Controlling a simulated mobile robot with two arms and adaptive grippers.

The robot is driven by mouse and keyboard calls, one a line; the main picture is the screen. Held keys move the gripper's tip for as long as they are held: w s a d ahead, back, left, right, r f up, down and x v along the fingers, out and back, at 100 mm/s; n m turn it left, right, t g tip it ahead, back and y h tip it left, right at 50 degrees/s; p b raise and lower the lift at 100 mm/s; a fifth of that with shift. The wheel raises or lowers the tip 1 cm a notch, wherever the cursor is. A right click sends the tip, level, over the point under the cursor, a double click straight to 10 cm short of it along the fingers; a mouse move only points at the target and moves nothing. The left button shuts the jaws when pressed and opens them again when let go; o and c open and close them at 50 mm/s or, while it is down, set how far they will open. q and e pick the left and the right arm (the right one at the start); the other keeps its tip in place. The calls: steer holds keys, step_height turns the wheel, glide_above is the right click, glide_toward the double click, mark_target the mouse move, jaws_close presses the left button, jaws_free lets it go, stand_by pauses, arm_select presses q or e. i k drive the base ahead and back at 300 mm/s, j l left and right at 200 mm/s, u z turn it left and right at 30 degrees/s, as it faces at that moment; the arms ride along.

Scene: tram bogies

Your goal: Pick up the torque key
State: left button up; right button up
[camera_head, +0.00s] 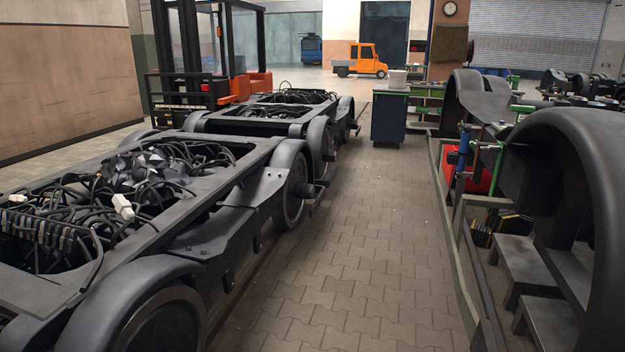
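I cannot make out a torque key in the head view. A dark blue cabinet (388,119) with a green top stands ahead, at the far end of the aisle. A light grey bucket-like container (397,79) stands on its top. Other small items near it are too small to tell. Neither of my grippers shows in this view.
Dark bogies (232,206) full of cables line the left. Grey fenders (575,170), a green frame (460,235) and a red box (470,170) line the right. The paved aisle (355,230) between is clear. A forklift (205,65) and an orange truck (364,62) stand farther back.

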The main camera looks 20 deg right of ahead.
mark_target(521, 111)
steer(key=i+l+z, duration=0.15)
steer(key=i+z, duration=0.7)
steer(key=i+j+z, duration=0.2)
steer(key=i+z, duration=0.2)
steer(key=i+j+z, duration=0.45)
steer(key=i+z, duration=0.35)
steer(key=i+j+z, duration=0.2)
steer(key=i+j, duration=0.4)
steer(key=i+j+z, duration=0.15)
steer(key=i+j, duration=0.45)
steer(key=j, duration=0.2)
